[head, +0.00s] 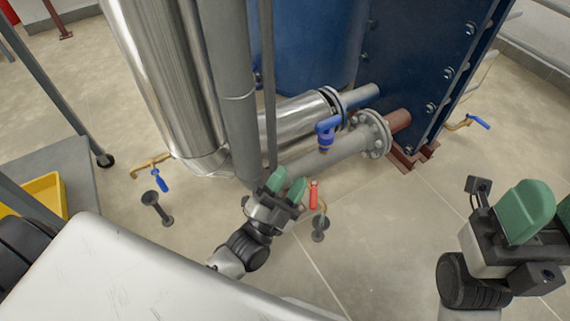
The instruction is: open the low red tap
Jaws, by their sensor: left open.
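The low red tap (314,195) has a small red handle on thin brass pipework, below the grey flanged pipe (335,151). My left gripper (287,183) is just left of the red handle, with its green fingertips apart. I see nothing between them, and it appears not to touch the handle. My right gripper (545,210) is at the right edge, far from the tap. Its green fingers are partly cut off by the frame, so its opening is unclear.
Blue-handled taps (162,183) and (478,122) sit low at left and right. A blue valve (326,132) stands on the pipe above. The blue exchanger (415,60) and steel column (165,70) stand behind. Tiled floor (390,240) is clear between my grippers.

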